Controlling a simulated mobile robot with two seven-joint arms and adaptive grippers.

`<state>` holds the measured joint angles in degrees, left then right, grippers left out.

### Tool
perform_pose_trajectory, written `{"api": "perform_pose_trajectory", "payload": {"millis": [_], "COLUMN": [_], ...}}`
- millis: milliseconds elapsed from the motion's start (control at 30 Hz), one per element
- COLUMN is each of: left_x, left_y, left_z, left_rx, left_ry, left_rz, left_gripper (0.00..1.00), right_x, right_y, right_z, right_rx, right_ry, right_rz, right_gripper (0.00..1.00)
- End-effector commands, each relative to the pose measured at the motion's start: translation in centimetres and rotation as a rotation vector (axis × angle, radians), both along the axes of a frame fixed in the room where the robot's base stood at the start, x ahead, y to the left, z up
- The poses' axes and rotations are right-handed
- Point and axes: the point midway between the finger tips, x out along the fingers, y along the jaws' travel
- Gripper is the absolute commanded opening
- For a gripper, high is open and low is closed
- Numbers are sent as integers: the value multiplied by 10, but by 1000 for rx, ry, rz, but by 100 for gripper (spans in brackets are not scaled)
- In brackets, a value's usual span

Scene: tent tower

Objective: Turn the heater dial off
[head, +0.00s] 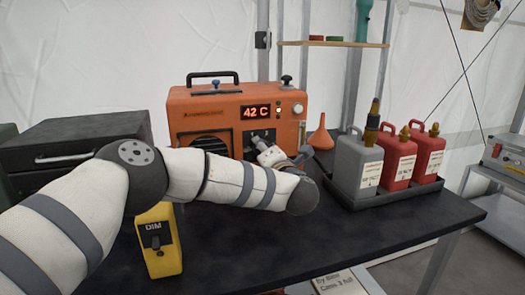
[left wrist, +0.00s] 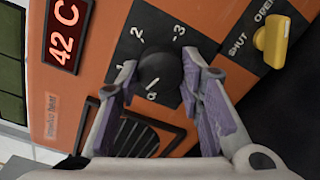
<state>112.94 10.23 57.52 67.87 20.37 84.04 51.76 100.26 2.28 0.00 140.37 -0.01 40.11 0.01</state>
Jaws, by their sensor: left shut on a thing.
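The orange heater (head: 190,103) stands at the back of the dark table. Its red display (head: 255,112) reads 42 C, and the same display shows sideways in the left wrist view (left wrist: 64,30). The round black dial (left wrist: 160,66) sits on a dark panel marked 1, 2 and 3. A small pale mark shows at its lower edge; I cannot tell its exact setting. My left gripper (left wrist: 157,78) is shut on the dial, with a purple-padded finger on each side. In the head view my left gripper (head: 268,152) is at the heater front and hides the dial. My right gripper is out of view.
A yellow valve handle (left wrist: 271,40) beside SHUT and OPEN labels is close to my fingers. A yellow DIM box (head: 158,252) stands under my left arm. An orange funnel (head: 321,137), a grey can (head: 357,165) and red cans (head: 398,160) are to the right. The front right table is clear.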

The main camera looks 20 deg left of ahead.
Motion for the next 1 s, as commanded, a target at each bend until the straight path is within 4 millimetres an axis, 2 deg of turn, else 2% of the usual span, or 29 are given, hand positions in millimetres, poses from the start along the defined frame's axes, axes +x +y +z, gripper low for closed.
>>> {"api": "perform_pose_trajectory", "payload": {"millis": [433, 1000], "left_x": [0, 0], "left_y": [0, 0], "left_z": [1, 1], "left_rx": [-217, -268], "left_ry": [-149, -184], "left_rz": [-1, -2], "left_gripper": [6, 6], "right_x": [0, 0], "right_y": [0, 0], "right_z": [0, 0], "right_rx": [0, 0], "right_ry": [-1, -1], "right_rz": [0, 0], "right_gripper": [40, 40]}}
